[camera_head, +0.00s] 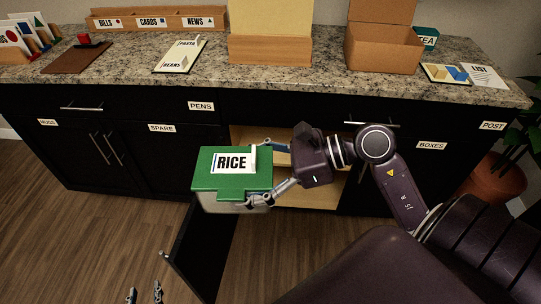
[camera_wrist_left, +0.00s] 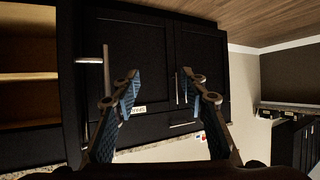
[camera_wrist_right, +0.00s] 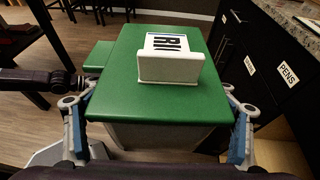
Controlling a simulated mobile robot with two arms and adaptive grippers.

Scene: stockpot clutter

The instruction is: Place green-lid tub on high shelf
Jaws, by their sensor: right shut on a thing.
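The green-lid tub (camera_head: 212,182) has a green lid, a pale body and a white RICE label. My right gripper (camera_head: 262,172) is shut on it from the right, one finger on each side, and holds it up in front of the counter. The tub also fills the middle of the right wrist view (camera_wrist_right: 165,100). My left gripper (camera_head: 145,292) shows only its fingertips at the bottom of the head view. In the left wrist view it (camera_wrist_left: 158,80) is open, with nothing between its fingers. An open cabinet with wooden shelves (camera_head: 312,200) lies behind my right gripper.
The open black cabinet door (camera_head: 203,250) sticks out below the tub. The granite counter (camera_head: 130,75) holds two open cardboard boxes (camera_head: 268,50), (camera_head: 382,58), a clipboard (camera_head: 180,56) and a wooden divided organiser (camera_head: 160,21). A potted plant (camera_head: 495,180) stands at the right.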

